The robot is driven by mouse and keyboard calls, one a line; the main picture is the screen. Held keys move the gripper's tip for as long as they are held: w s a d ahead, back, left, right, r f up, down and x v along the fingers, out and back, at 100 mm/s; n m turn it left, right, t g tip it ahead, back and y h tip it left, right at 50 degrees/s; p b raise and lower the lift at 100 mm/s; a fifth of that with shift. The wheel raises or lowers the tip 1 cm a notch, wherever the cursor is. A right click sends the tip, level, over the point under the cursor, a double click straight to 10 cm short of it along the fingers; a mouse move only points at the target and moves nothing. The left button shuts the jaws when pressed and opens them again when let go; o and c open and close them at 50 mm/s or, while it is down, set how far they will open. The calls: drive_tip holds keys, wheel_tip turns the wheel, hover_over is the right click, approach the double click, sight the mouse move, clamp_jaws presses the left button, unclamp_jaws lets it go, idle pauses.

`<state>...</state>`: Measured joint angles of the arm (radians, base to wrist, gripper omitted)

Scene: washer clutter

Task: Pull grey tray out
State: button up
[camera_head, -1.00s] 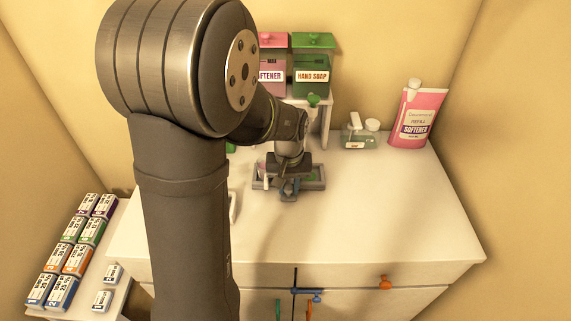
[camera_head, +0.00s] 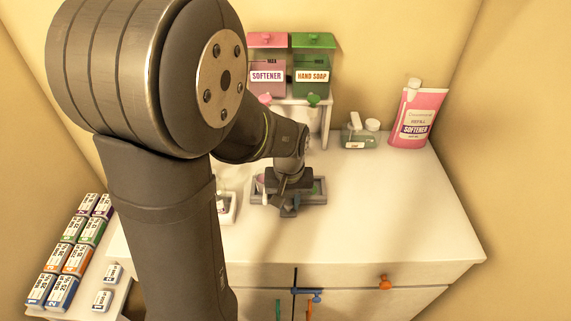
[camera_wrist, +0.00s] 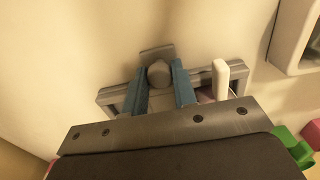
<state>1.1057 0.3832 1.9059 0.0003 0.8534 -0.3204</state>
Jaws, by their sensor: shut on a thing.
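The grey tray (camera_head: 318,197) lies on the white counter, in front of the small white stand with the dispensers. In the wrist view its grey rim (camera_wrist: 112,95) shows on both sides of my fingers. My gripper (camera_head: 289,208) is over the tray's front side. In the wrist view my gripper (camera_wrist: 158,80) has its two blue fingers shut on a round grey knob (camera_wrist: 158,72) at the tray's edge. Most of the tray's inside is hidden by my gripper; something pink and a pale upright piece show at one side.
Softener (camera_head: 267,76) and hand soap (camera_head: 312,76) dispensers stand behind the tray. A white tray (camera_head: 228,210) is to the left. The counter in front and to the right is clear.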

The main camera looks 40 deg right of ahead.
drive_tip(key=shift+s+a, duration=0.55)
drive_tip(key=o, duration=0.7)
drive_tip(key=shift+r, duration=4)
drive_tip(key=shift+f, duration=4)
